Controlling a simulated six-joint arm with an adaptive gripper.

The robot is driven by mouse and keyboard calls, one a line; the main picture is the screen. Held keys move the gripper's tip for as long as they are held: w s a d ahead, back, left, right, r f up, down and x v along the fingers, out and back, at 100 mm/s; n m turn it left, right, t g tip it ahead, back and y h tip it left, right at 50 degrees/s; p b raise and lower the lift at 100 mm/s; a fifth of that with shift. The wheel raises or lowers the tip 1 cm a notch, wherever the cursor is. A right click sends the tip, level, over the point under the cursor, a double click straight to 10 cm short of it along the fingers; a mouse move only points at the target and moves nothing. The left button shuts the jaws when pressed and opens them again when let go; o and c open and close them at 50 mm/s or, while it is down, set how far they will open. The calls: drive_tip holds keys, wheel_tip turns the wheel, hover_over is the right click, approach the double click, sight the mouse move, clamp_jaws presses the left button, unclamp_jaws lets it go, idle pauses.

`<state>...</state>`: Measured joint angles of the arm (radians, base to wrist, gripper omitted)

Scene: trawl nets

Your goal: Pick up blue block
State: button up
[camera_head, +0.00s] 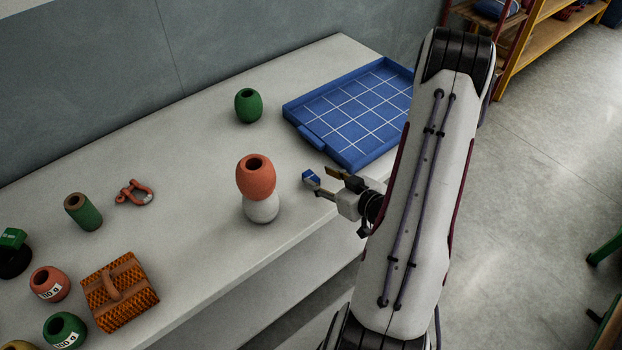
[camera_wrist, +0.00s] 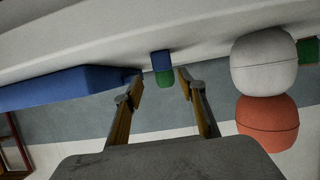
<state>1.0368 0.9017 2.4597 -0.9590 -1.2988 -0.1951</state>
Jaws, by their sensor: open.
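A small blue block (camera_head: 311,178) lies on the pale bench near its front edge, left of the blue tray. My gripper (camera_head: 325,183) is open and empty, with its fingertips just short of the block. The wrist view is upside down. There the blue block (camera_wrist: 160,56) shows ahead, between the lines of my open fingers (camera_wrist: 160,76), and a green object (camera_wrist: 164,77) shows directly behind it. I cannot tell how far the fingertips are from the block.
The blue gridded tray (camera_head: 302,126) stands at the right. An orange float (camera_head: 256,178) sits on a white float (camera_head: 262,209) left of the block. A green float (camera_head: 248,106) stands behind.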

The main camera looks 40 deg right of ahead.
sight(310, 175)
drive_tip(key=shift+w+f, duration=0.15)
drive_tip(key=shift+w, duration=0.1)
drive_tip(key=shift+w+a, duration=0.1)
drive_tip(key=shift+w+a+f, duration=0.15)
drive_tip(key=shift+w+f, duration=0.15)
drive_tip(key=shift+w, duration=0.25)
drive_tip(key=shift+w+a+f, duration=0.15)
drive_tip(key=shift+w+f, duration=0.15)
drive_tip(key=shift+w, duration=0.25)
drive_tip(key=shift+x, duration=1.25)
clamp_jaws()
